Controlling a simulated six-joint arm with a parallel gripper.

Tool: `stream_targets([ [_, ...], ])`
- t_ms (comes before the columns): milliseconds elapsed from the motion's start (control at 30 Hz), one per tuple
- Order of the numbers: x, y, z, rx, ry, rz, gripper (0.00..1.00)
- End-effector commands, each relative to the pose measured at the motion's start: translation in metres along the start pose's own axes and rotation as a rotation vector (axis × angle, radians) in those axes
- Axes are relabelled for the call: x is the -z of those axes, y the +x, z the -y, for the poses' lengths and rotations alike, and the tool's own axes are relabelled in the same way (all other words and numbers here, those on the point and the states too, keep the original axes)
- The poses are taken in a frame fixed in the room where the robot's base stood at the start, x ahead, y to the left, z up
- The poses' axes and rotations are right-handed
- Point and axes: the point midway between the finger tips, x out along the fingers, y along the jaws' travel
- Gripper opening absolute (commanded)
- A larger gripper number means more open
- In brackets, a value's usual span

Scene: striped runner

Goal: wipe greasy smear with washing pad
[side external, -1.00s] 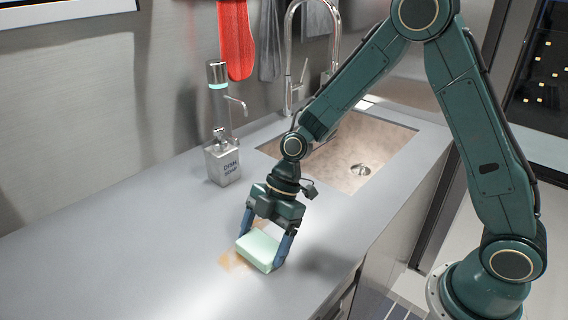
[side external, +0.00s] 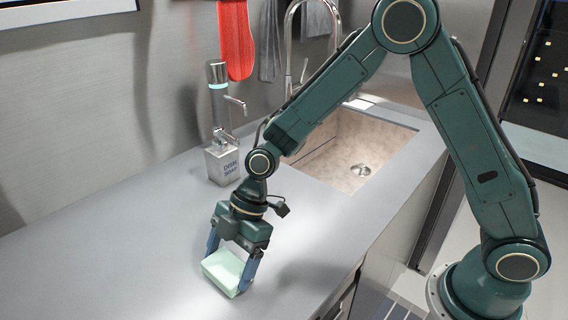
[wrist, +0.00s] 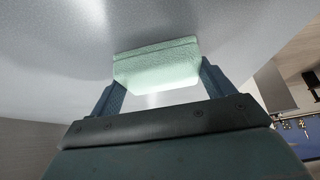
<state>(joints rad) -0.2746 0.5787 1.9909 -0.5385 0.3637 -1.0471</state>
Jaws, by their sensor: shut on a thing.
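The washing pad (side external: 223,270) is a pale mint-green block low over the grey counter, toward its front. My gripper (side external: 230,266) is shut on it, with one blue finger on each side. In the wrist view the pad (wrist: 157,65) sits between the two fingers of my gripper (wrist: 160,82). Whether the pad touches the counter is hard to tell. No brown greasy smear shows on the visible counter now; any part under the pad is hidden.
A sink (side external: 350,150) with a curved faucet (side external: 290,50) lies at the back right. The counter's left is clear.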

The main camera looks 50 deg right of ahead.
Motion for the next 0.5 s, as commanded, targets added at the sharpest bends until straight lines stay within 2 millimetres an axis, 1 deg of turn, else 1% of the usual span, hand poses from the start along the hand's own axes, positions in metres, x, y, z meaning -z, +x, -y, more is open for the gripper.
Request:
stream_targets([
  [133, -0.001, 0.0, -0.014, -0.002, 0.002, 0.002, 0.6],
  [500, -0.032, -0.018, -0.014, -0.002, 0.004, 0.002, 0.6],
])
